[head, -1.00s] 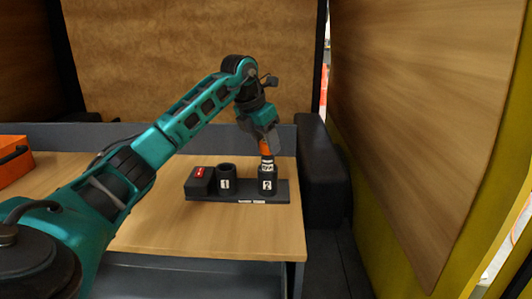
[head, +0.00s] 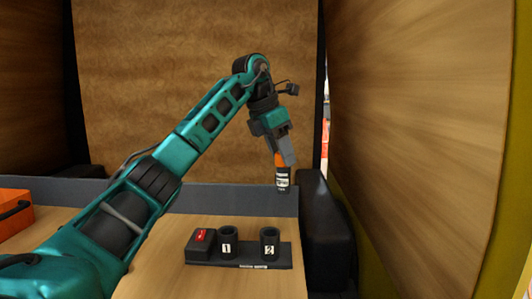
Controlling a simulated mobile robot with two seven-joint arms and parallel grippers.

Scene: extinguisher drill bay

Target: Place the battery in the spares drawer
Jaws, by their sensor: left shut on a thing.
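The battery (head: 282,179) has an orange upper part and a white label with dark print above a dark lower end. My left gripper (head: 280,158) is shut on its upper part and holds it upright in the air, above and a little beyond the dark holder (head: 210,255). The holder has a cup marked 1 (head: 227,247) and a cup marked 2 (head: 269,251); the battery is clear of both. I cannot make out the spares drawer for certain. My right gripper is not in view.
An orange box with a dark handle (head: 14,213) is at the left. A grey ledge (head: 210,197) runs behind the wooden tabletop (head: 160,275). A black padded post (head: 325,225) stands at the right.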

